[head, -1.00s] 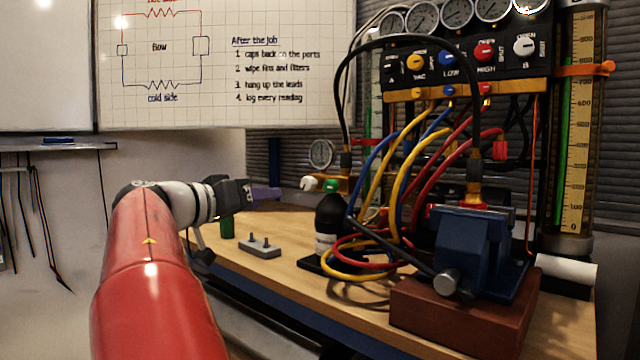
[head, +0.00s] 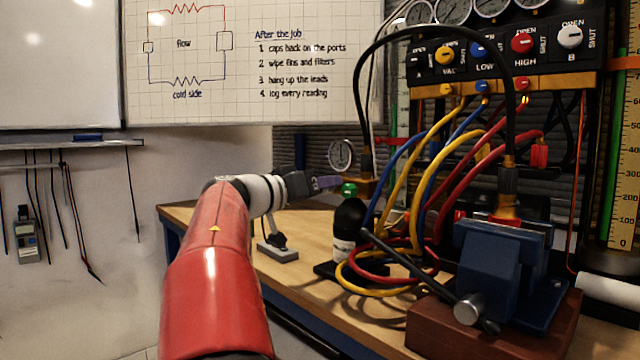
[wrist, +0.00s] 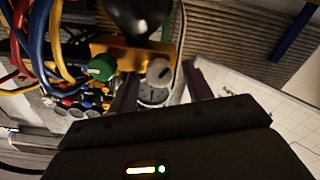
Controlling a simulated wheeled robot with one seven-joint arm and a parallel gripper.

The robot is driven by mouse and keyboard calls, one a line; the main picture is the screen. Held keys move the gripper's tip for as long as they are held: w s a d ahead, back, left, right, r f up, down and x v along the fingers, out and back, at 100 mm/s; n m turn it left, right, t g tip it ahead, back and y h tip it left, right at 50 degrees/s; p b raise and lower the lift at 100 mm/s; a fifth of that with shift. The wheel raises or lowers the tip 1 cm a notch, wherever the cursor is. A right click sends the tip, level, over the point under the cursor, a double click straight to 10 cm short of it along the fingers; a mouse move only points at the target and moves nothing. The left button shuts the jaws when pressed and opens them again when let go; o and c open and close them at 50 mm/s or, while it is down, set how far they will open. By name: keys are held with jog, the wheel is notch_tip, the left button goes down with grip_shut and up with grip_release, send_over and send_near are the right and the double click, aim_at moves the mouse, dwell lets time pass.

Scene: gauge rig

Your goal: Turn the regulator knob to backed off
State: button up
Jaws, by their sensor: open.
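Which one the task means is not marked legibly. I cannot tell whether the fingers touch the white knob. A round gauge (head: 341,154) sits just above.
Looped yellow, red and blue hoses (head: 405,215) hang to the right. A blue vice (head: 490,260) is at the bench's right front. A grey block (head: 278,252) lies below my wrist.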

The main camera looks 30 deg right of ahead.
jog(key=shift+c, duration=0.2)
jog(key=c, duration=0.9)
jog(key=shift+c, duration=0.2)
jog(key=shift+n, duration=0.3)
jog(key=shift+w+f+n+p, duration=0.1)
jog(key=shift+n+p, duration=1.6)
jog(key=shift+n, duration=4.15)
jog(key=shift+f+n+p, duration=0.1)
jog(key=shift+n+p, duration=1.55)
jog(key=shift+n, duration=4.2)
jog(key=shift+f, duration=0.1)
